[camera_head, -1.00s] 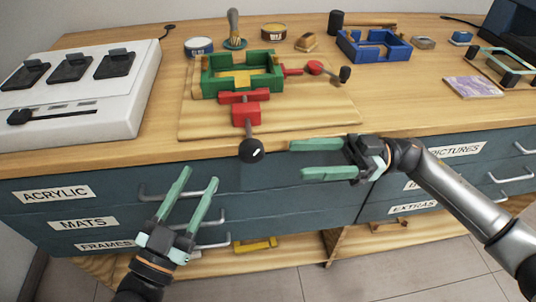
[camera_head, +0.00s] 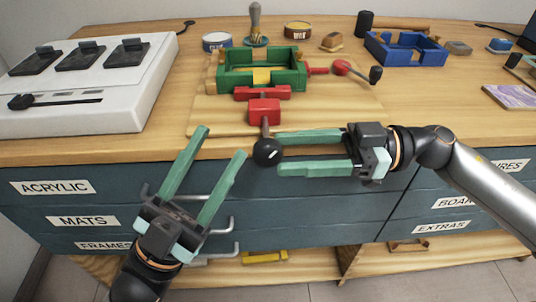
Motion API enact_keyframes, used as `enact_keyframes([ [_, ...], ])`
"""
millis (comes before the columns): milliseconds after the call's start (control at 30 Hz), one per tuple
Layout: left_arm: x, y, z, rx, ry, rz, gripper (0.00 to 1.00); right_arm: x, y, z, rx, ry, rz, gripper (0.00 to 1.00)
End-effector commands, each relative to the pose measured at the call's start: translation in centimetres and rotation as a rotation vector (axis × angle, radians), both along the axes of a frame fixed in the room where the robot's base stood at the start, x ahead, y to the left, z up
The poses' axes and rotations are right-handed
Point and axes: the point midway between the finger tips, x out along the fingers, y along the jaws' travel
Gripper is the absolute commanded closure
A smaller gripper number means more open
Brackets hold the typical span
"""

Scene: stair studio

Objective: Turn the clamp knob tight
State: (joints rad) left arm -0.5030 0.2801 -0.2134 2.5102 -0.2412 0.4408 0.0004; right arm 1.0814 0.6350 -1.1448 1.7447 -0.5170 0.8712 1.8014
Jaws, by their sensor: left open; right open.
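The clamp has a red body (camera_head: 264,111) on a wooden board (camera_head: 215,116), and its black ball knob (camera_head: 267,151) sticks out at the table's front edge. A green frame (camera_head: 290,77) sits behind the red parts. A second red clamp piece with a crank (camera_head: 341,68) is at the frame's right. My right gripper (camera_head: 280,151) is open, its fingers pointing left, with the tips at the knob's right side; whether they touch it I cannot tell. My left gripper (camera_head: 223,141) is open and empty, left of and in front of the knob, fingers pointing up.
A white machine (camera_head: 85,120) with black switches stands at the left. Tins (camera_head: 217,42), a brush (camera_head: 255,25), a blue frame (camera_head: 405,50) and a mallet (camera_head: 395,24) are at the back. Drawers with handles (camera_head: 215,252) lie below the front edge.

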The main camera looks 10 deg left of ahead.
Motion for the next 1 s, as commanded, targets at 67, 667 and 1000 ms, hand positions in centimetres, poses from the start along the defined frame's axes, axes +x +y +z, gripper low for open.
enact_keyframes([
  [67, 0.0, 0.0, -0.5, -0.003, 0.003, -0.003, 0.5, -0.5, 1.5, -0.2, 0.001, -0.002, 0.004, 0.4],
  [667, 0.1, -0.1, -0.9, -0.008, 0.01, -0.009, 0.5, -1.1, 4.0, 0.0, 0.0, 0.0, 0.0, 0.43],
  [1000, 0.1, -0.1, -0.9, -0.007, 0.009, -0.01, 0.5, -1.3, 4.0, 0.0, -0.001, 0.0, 0.004, 0.82],
])
